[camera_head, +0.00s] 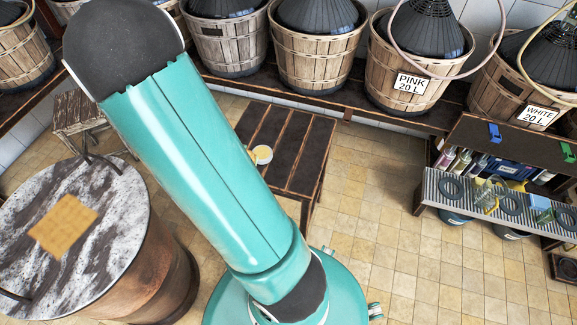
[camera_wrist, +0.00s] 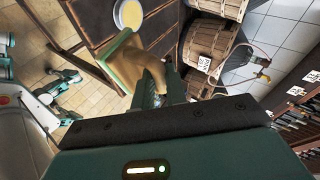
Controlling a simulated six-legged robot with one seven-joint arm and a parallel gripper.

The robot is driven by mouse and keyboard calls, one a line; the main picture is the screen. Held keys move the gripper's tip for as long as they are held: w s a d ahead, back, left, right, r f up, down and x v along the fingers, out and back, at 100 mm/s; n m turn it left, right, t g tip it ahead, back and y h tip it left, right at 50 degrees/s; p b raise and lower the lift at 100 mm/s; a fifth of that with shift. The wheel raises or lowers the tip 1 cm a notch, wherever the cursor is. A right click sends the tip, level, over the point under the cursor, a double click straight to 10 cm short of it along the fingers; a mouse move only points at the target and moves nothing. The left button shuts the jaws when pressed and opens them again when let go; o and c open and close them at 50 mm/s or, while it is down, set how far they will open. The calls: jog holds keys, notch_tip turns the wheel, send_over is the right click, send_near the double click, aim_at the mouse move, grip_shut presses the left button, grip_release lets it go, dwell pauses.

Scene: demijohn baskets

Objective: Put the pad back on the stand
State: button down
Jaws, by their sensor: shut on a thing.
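My gripper (camera_wrist: 155,82) is shut on the pad (camera_wrist: 120,60), a tan block with a greenish edge, in the wrist view. The pad is tilted, and the fingers cover part of it. The head view does not show the fingers, as my own arm blocks much of the middle. A low wooden stand with dark slats (camera_head: 294,150) is right of my arm in the head view; its slats (camera_wrist: 95,20) also show beyond the pad in the wrist view. I cannot tell whether the pad touches it. A round pale-yellow dish (camera_head: 262,154) is at the stand's left side.
A round marbled-top barrel (camera_head: 120,215) with a tan square (camera_head: 62,225) on it is at left. Demijohn baskets (camera_head: 312,50) line a dark shelf behind. A metal rack (camera_head: 470,190) with rings and bottles is at right. Tiled floor (camera_head: 380,230) is clear between.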

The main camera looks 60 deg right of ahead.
jog(key=s+d+f, duration=0.3)
jog(key=d, duration=0.1)
jog(key=s+d+f+m+g, duration=0.1)
jog(key=s+d+f, duration=0.2)
jog(key=d, duration=0.2)
jog(key=s+d+f+m, duration=0.1)
jog(key=s+d+f, duration=0.2)
jog(key=d, duration=0.1)
jog(key=shift+s+d+f+g, duration=0.3)
jog(key=shift+s+f+g, duration=0.05)
jog(key=shift+s+g, duration=0.05)
notch_tip(320, 180, down, 2)
jog(key=shift+s+d+f, duration=0.1)
jog(key=shift+f, duration=0.55)
jog(key=c, duration=1.4)
grip_release()
jog(key=shift+f, duration=0.1)
jog(key=shift+c, duration=0.2)
